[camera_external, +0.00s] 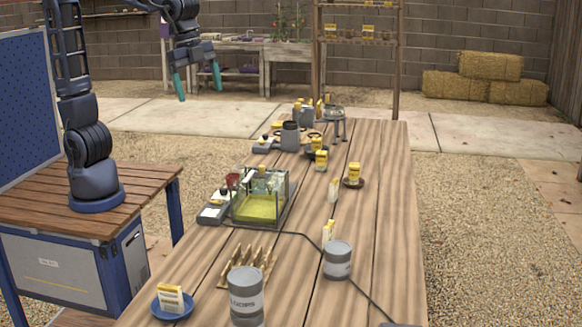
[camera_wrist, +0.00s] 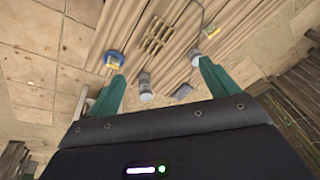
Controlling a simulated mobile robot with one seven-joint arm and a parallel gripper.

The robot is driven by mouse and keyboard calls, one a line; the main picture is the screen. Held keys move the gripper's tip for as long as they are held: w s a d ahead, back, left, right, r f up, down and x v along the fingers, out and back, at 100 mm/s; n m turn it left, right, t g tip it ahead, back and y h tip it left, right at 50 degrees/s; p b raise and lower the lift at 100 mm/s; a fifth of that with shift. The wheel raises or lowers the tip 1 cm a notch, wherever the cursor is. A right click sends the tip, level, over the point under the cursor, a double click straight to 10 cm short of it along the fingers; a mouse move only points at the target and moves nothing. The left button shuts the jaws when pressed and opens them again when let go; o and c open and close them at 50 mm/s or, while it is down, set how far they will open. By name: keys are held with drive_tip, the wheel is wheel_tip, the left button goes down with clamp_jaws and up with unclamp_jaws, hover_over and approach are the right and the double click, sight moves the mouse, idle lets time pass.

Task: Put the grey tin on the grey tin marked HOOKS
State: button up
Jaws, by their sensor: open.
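A grey tin (camera_external: 246,299) with a pale label, partly legible and seeming to end in "IPS", stands upright near the front of the long wooden table. A second grey tin (camera_external: 337,261) stands behind it to the right; its label is too small to read. In the wrist view the front tin (camera_wrist: 146,88) lies between my fingers' directions and the other tin (camera_wrist: 211,31) is farther right. I cannot make out HOOKS on either. My gripper (camera_external: 199,93) is open and empty, high above and left of the table's far part, well apart from both tins.
A wooden rack (camera_external: 247,268) stands between the tins and a glass tank (camera_external: 260,201). A blue saucer (camera_external: 172,306) holds a small packet. A dark cable (camera_external: 310,238) crosses the table. Several small packets and a dark grey container (camera_external: 290,137) stand farther back.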

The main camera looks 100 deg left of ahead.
drive_tip(key=s+a+f+n, duration=0.1)
drive_tip(key=s+a+n, duration=0.1)
drive_tip(key=s+a, duration=0.2)
drive_tip(key=s+a+f+n+t, duration=0.1)
drive_tip(key=s+a+f+n, duration=0.1)
drive_tip(key=s, duration=0.9)
drive_tip(key=s+a+f+n, duration=0.2)
drive_tip(key=s+a+n, duration=0.2)
drive_tip(key=s, duration=0.3)
drive_tip(key=shift+s+a+t+y, duration=0.3)
drive_tip(key=shift+s+a+t, duration=0.1)
drive_tip(key=shift+a, duration=0.5)
